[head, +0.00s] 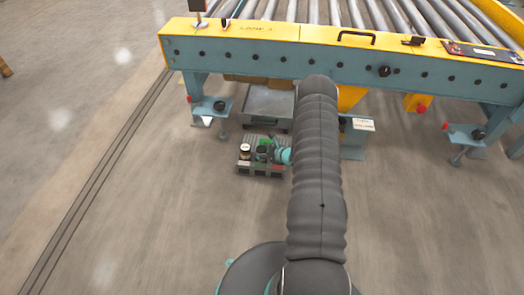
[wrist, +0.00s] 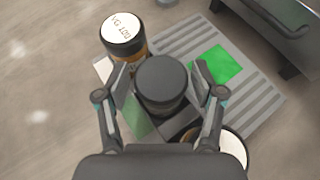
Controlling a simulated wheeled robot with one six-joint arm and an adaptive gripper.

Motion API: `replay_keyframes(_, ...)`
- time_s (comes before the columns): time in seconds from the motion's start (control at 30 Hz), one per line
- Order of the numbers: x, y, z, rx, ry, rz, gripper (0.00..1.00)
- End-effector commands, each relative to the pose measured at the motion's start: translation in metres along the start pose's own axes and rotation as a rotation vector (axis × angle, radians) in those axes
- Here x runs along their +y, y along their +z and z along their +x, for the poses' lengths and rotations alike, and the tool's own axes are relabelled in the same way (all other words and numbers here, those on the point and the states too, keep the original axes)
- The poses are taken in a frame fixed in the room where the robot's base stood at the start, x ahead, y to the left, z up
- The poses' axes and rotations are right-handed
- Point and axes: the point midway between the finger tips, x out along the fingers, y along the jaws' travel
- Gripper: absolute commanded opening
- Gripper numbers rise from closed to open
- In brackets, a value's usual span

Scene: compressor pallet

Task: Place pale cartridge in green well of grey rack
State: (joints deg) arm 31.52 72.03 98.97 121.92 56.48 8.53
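A grey ribbed rack (wrist: 262,105) lies below my gripper (wrist: 160,75), with a bright green square (wrist: 222,66) on it. A dark-capped cylinder (wrist: 162,82) stands between my fingers, which look spread, with a gap at least on its left side. Its lower body is hidden. A black-rimmed, amber-bodied jar (wrist: 124,34) with a white lettered top is at upper left. A pale round top (wrist: 234,150) shows at lower right, partly hidden by my gripper. I cannot tell which is the pale cartridge. In the head view the rack (head: 262,171) is on the floor, with my gripper (head: 283,156) at its right.
A yellow and blue roller conveyor (head: 340,55) spans the back, its legs (head: 207,105) on feet. A grey metal tray (head: 268,104) sits under it behind the rack. A second, translucent green patch (wrist: 136,120) shows left of the cylinder. Floor at left is clear.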

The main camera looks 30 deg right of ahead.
Motion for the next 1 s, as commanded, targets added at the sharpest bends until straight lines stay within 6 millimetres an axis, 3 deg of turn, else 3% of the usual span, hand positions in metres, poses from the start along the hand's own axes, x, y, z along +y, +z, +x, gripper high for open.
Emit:
replay_keyframes(0.03, 0.001, -0.007, -0.001, 0.011, -0.002, 0.010, 0.74)
replay_keyframes(0.27, -0.001, -0.006, -0.014, 0.013, -0.005, 0.014, 0.74)
replay_keyframes(0.7, 0.002, -0.002, -0.094, 0.008, 0.000, 0.008, 0.74)
replay_keyframes(1.0, 0.003, 0.003, -0.120, 0.003, 0.007, -0.005, 0.74)
